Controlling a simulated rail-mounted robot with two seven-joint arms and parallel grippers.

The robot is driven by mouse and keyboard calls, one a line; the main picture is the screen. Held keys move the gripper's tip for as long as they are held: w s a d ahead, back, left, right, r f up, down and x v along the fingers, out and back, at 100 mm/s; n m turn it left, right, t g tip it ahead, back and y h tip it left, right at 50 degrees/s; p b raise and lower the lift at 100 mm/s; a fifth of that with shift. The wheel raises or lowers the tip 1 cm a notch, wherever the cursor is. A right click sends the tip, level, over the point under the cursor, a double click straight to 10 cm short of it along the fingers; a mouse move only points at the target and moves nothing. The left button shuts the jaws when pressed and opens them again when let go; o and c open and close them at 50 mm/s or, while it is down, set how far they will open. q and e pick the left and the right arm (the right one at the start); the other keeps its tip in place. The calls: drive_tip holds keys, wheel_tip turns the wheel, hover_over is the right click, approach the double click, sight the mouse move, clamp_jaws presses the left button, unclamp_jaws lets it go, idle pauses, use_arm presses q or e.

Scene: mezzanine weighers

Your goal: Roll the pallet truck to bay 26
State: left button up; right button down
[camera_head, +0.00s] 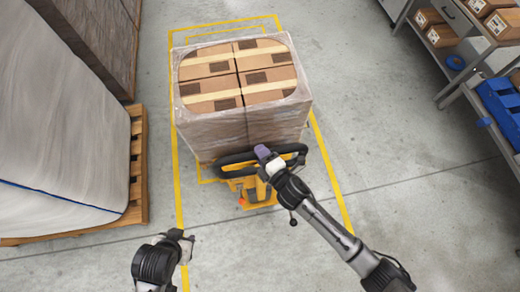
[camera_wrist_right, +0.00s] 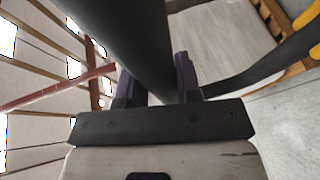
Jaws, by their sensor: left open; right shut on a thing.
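The yellow pallet truck (camera_head: 258,193) stands in the middle of the head view, its dark looped handle (camera_head: 236,158) toward me. It carries a stack of wrapped cardboard boxes (camera_head: 240,80). My right gripper (camera_head: 263,153) is shut on the handle near its middle. In the right wrist view the dark handle bar (camera_wrist_right: 125,40) passes between the purple fingers of the right gripper (camera_wrist_right: 155,80). My left gripper (camera_head: 186,240) is open and empty, low and left of the truck, apart from it. No bay number is readable.
Yellow floor lines (camera_head: 178,215) frame the truck and load on both sides. A wrapped pallet load (camera_head: 60,130) on a wooden pallet (camera_head: 138,165) stands at left. Shelving (camera_head: 452,90) with boxes and blue bins (camera_head: 500,105) stands at right. Bare floor (camera_head: 400,150) lies between.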

drive_tip(key=shift+s+d+f, duration=0.1)
drive_tip(key=shift+s+d, duration=0.05)
drive_tip(key=shift+s, duration=0.35)
drive_tip(key=shift+s+d+f, duration=0.1)
drive_tip(key=shift+s+d, duration=0.05)
drive_tip(key=shift+s, duration=0.3)
drive_tip(key=c, duration=1.2)
unclamp_jaws()
drive_tip(key=shift+c, duration=0.2)
drive_tip(key=shift+o, duration=0.7)
drive_tip(key=shift+w+a+r, duration=0.15)
drive_tip(key=shift+w+a, duration=0.05)
drive_tip(key=shift+w, duration=0.2)
drive_tip(key=o, duration=0.3)
use_arm(q)
drive_tip(key=shift+s+d+f, duration=0.1)
drive_tip(key=shift+s+d, duration=0.2)
drive_tip(key=shift+s, duration=0.05)
drive_tip(key=shift+a, duration=0.1)
